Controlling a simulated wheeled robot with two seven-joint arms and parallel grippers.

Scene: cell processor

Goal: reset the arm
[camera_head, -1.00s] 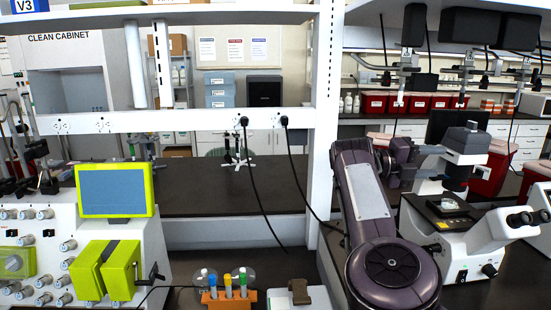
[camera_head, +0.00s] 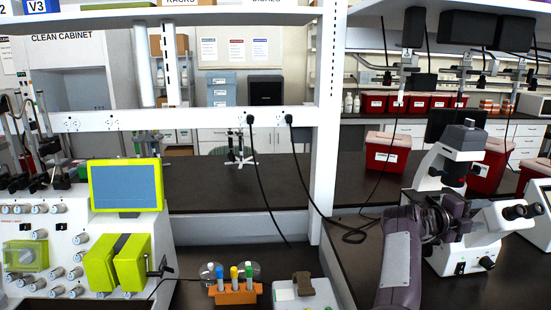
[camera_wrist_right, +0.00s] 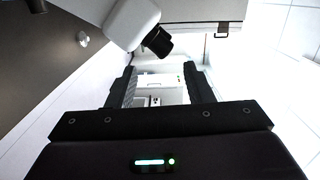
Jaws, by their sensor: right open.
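My right gripper (camera_wrist_right: 160,88) is open in the right wrist view, its two dark fingers apart with nothing held between them. In the head view my purple right arm rises from the bottom right, with its dark wrist parts in front of the white microscope (camera_head: 462,235). I cannot make out the fingertips there. In the wrist view a white body with a black eyepiece-like end (camera_wrist_right: 157,41) lies just beyond the fingers; I cannot tell if it touches. My left gripper is not in view.
The cell processor with a green-framed screen (camera_head: 126,186) stands at left. An orange rack (camera_head: 235,297) with several capped tubes sits front centre, beside a white device (camera_head: 300,291). Black cables hang at the white post (camera_head: 326,130). The dark bench behind is largely clear.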

